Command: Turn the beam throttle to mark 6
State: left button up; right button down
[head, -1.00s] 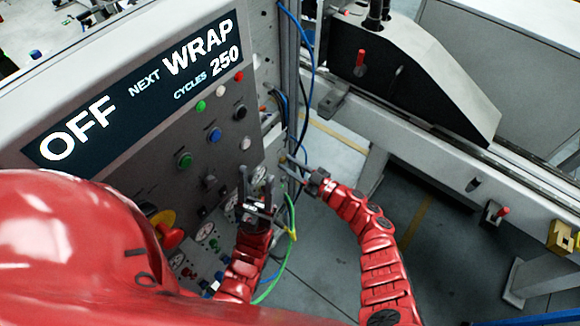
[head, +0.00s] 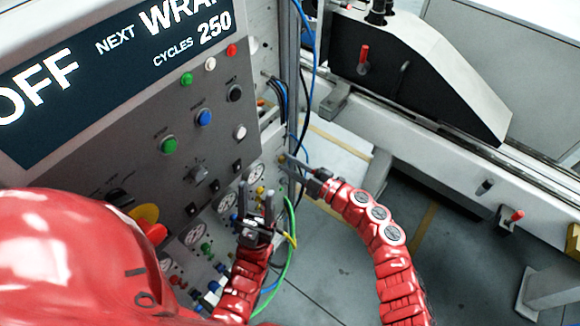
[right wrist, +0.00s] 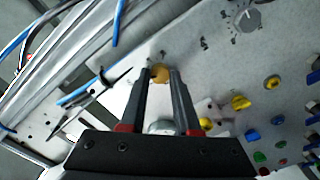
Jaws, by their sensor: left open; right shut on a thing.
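My right gripper (head: 290,161) reaches the right edge of the grey control panel (head: 130,155). In the right wrist view its two fingers (right wrist: 166,76) are closed around a small round brass-coloured knob (right wrist: 158,73). The fingers partly cover it, and no label or mark on it is readable. My left gripper (head: 255,192) is open and empty in front of the lower panel, near the round gauges. I cannot make out a throttle label in either view. A grey pointer knob with marks around it (right wrist: 246,18) shows at the upper right of the right wrist view.
Green (head: 168,145) and blue (head: 204,117) buttons and a yellow-and-red stop button (head: 150,224) are on the panel. Loose cables (head: 290,225) hang beside the panel edge, near both grippers. A machine with a dark cover (head: 400,70) stands right. Open floor (head: 340,260) lies between.

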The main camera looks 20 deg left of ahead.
dwell(0.5)
jog(key=c, duration=0.6)
grip_release()
jog(key=b+v, duration=0.3)
jog(key=v, duration=1.4)
jog(key=shift+s+d+b, duration=0.1)
jog(key=shift+d+b, duration=0.1)
jog(key=shift+b, duration=0.15)
